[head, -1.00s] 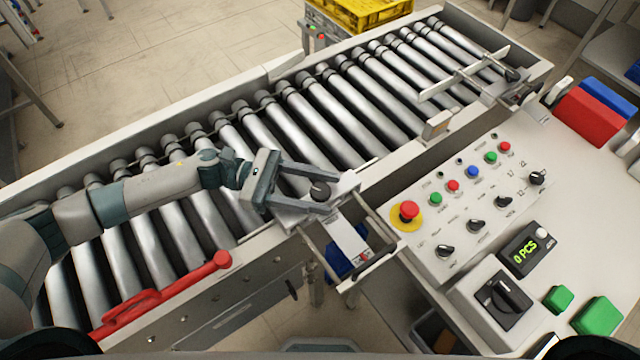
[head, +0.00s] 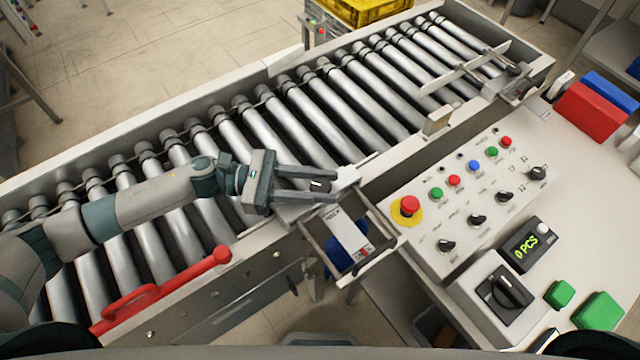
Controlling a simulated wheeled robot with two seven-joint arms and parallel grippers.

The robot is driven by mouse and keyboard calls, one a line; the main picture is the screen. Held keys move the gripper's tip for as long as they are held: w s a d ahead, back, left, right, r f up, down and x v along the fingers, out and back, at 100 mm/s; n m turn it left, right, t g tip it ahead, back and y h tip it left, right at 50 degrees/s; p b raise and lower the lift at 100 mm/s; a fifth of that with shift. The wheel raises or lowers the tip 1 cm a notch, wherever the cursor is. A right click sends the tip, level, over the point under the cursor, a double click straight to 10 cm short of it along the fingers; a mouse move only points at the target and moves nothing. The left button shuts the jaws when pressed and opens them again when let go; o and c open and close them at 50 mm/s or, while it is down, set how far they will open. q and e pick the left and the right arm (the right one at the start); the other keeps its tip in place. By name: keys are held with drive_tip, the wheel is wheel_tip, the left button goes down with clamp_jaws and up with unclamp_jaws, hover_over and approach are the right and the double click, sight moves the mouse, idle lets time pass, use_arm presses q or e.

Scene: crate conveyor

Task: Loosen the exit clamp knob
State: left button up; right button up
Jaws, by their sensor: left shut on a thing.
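My left gripper (head: 328,185) reaches over the rollers from the left, its two fingers pointing right. It is shut on a small dark clamp knob (head: 317,185) at the near edge of the conveyor. The fingers hide most of the knob, and only a little of it shows between them. The pale clamp bracket (head: 347,180) shows just past the fingertips. I cannot tell how far the knob is turned. My right gripper is not in view.
The roller conveyor (head: 292,135) runs up to the right. A second dark knob (head: 513,69) sits at its far right end. A red lever (head: 165,291) lies along the near side. The control panel with a red emergency button (head: 409,207) stands right of my gripper.

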use_arm(q)
drive_tip(key=shift+n+t, duration=0.6)
drive_tip(key=shift+t, duration=0.3)
drive_tip(key=o, duration=1)
drive_tip(key=shift+o, duration=0.2)
drive_tip(key=shift+a+f+b, duration=0.1)
drive_tip(key=shift+a+b, duration=0.35)
drive_tip(key=a+b, duration=0.6)
drive_tip(key=a, duration=0.5)
drive_tip(key=shift+s, duration=0.25)
